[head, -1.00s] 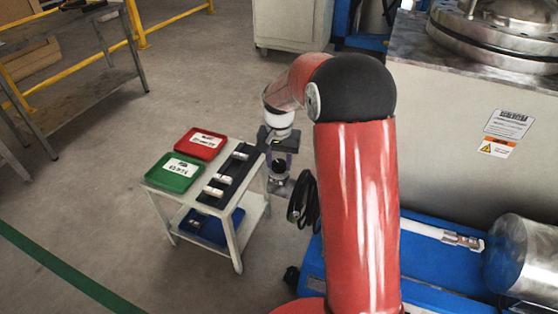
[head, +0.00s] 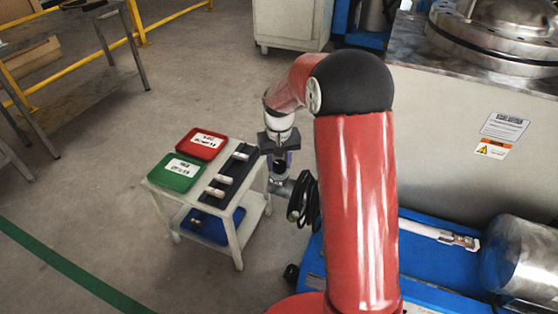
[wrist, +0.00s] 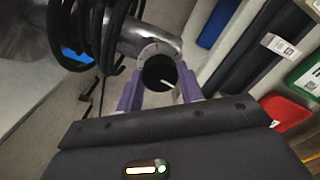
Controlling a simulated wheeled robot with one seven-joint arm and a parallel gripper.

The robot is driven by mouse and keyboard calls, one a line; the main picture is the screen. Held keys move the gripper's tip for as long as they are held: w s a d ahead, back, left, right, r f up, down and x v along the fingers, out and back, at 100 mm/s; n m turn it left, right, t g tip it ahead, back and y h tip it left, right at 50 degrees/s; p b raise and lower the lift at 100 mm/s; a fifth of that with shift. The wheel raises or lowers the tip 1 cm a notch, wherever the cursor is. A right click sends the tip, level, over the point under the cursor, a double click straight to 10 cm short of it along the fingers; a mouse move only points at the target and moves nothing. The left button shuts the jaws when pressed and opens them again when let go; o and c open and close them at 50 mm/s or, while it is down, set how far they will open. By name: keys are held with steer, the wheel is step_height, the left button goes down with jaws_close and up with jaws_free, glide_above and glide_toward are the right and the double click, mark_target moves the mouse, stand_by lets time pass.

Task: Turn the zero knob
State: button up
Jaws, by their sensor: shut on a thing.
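The zero knob (wrist: 155,73) is a dark round knob with a white pointer line, at the end of a grey metal pipe fitting (wrist: 150,38) in the wrist view. The pointer line slants toward the lower right. My gripper (wrist: 159,80) has its two purple fingers on either side of the knob and is shut on it. In the head view my gripper (head: 279,160) points down beside the small cart, and the knob itself is hidden or too small to make out there.
A white cart (head: 237,232) stands left of my gripper, with a red tray (head: 202,143), a green tray (head: 176,172) and a black strip holding small pieces (head: 228,179). Black coiled hose (head: 301,197) hangs close by on the right. Open floor lies left of the cart.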

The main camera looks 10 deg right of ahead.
mark_target(279, 164)
steer(key=o, duration=1)
step_height(279, 164, up, 8)
steer(key=shift+f+p, duration=0.2)
steer(key=shift+p, duration=0.3)
steer(key=shift+r, duration=0.15)
